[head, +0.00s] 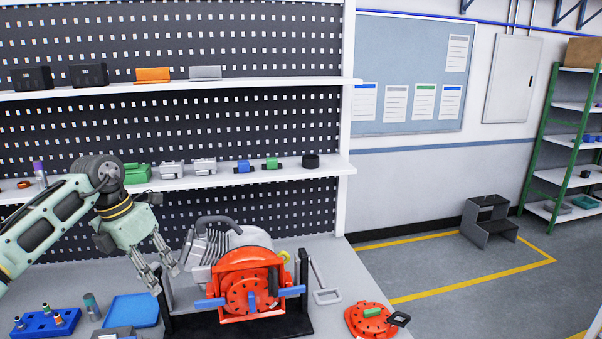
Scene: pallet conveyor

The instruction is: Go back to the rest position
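My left gripper (165,281) hangs from the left arm over the bench, fingers pointing down. Its fingers are apart and I see nothing between them. It is just left of a machine with an orange-red round face (247,284), blue bars and a grey ribbed body, standing on a black base. I cannot tell whether the fingertips touch the machine's frame. My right gripper is not in view.
On the bench are a blue tray (131,310), a blue holder with pegs (44,324) and a red round part (361,321) at the right. A shelf (225,178) with small parts runs behind my arm. The floor to the right is clear around a step stool (489,221).

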